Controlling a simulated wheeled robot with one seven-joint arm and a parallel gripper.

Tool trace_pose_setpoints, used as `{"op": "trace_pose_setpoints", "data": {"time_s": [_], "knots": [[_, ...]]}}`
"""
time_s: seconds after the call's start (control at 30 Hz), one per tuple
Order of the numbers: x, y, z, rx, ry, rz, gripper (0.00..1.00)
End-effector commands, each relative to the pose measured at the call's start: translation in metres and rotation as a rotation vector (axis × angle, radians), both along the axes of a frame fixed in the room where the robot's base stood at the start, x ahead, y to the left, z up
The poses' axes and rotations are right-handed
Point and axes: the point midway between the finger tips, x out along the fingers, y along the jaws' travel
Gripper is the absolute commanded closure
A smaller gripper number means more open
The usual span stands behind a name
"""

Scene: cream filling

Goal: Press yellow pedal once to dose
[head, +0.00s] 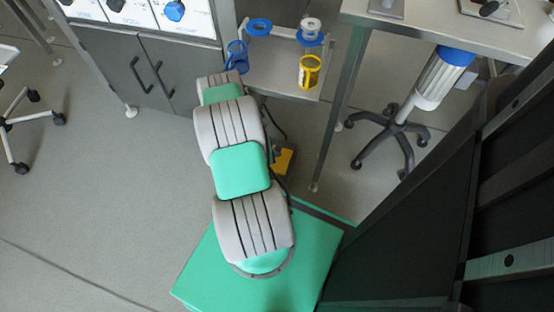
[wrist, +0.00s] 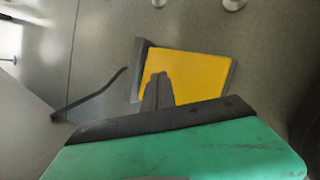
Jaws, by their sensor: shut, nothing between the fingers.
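The yellow pedal (wrist: 200,75) lies on the floor in the wrist view, a flat yellow plate with dark edges. In the head view the pedal (head: 285,161) shows beside my arm, partly hidden by it. My gripper (wrist: 158,80) is shut and empty, with its dark fingers pointing at the pedal. The fingertips overlap the left part of the yellow plate in the picture. I cannot tell whether they touch it or hover above it. In the head view my gripper is hidden behind my arm.
A dark cable (wrist: 92,95) runs left from the pedal. A machine shelf (head: 288,72) with blue rings and a yellow cup (head: 309,71) stands above it. A table leg (head: 340,110) and a wheeled stool (head: 400,125) are to the right. Open floor (head: 110,190) lies left.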

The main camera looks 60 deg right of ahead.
Motion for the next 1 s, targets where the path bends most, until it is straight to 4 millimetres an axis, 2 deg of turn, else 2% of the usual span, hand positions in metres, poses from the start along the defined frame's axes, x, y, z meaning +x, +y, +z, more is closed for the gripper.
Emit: {"op": "trace_pose_setpoints", "data": {"time_s": [0.8, 1.0], "knots": [[-0.0001, 0.0000, -0.0001, 0.000, 0.000, 0.000, 1.00], [0.0003, 0.0011, -0.0070, 0.000, 0.000, 0.000, 1.00]]}}
